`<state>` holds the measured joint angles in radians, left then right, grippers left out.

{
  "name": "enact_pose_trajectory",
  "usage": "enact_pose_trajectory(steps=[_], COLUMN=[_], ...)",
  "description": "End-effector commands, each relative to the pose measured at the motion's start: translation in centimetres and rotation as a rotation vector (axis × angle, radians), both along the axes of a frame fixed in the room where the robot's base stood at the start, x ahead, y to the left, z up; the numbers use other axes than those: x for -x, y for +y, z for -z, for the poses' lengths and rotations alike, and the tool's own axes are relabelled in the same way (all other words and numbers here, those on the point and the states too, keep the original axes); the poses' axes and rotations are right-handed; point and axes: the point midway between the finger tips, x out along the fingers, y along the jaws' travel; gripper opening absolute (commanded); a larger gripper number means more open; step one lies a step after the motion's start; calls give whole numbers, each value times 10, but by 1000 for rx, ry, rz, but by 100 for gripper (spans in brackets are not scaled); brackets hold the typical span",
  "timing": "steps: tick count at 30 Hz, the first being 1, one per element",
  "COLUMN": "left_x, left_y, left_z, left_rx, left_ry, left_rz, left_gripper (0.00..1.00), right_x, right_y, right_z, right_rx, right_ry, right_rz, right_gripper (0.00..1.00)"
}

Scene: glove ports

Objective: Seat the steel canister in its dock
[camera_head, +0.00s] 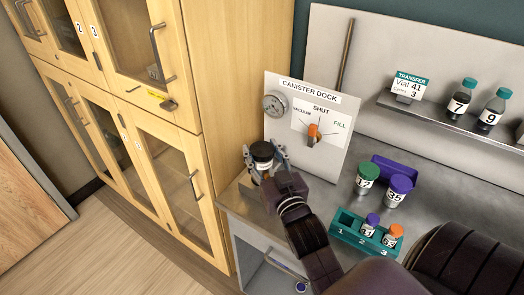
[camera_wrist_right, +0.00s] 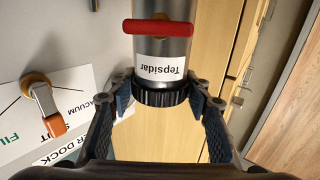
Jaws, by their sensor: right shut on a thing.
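The steel canister (camera_head: 263,152) has a dark cap and stands in front of the lower left of the white CANISTER DOCK panel (camera_head: 335,160). My right gripper (camera_head: 264,160) is shut on it, one finger on each side. In the right wrist view the canister (camera_wrist_right: 160,55) shows a "Tepsidar" label, a black ribbed collar between the fingers and a red bar (camera_wrist_right: 160,27) across its body. The canister's base is hidden behind my gripper, so I cannot tell whether it is seated. My left gripper is not in view.
The panel carries a gauge (camera_head: 275,105) and an orange-tipped valve handle (camera_head: 313,131) pointing to SHUT. Right on the bench are vials 12 (camera_head: 365,180) and 35 (camera_head: 395,192), and a green rack (camera_head: 345,229) with two vials. Wooden cabinets (camera_head: 150,140) stand left.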

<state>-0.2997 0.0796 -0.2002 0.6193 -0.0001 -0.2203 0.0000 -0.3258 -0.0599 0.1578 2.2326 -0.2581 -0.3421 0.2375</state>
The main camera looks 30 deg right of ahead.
Motion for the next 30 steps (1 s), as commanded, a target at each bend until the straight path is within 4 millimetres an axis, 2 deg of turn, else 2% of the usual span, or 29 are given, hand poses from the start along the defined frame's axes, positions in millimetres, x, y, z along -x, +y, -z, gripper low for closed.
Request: enact_pose_trajectory(steps=[8,30], left_x=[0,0], left_y=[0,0], left_z=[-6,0], left_rx=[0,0], left_ry=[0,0], left_rz=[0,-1], left_gripper=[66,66], right_x=[0,0], right_y=[0,0], right_z=[-3,5], right_rx=[1,1], right_ry=[-6,-6], right_rz=[0,0], right_gripper=[0,0])
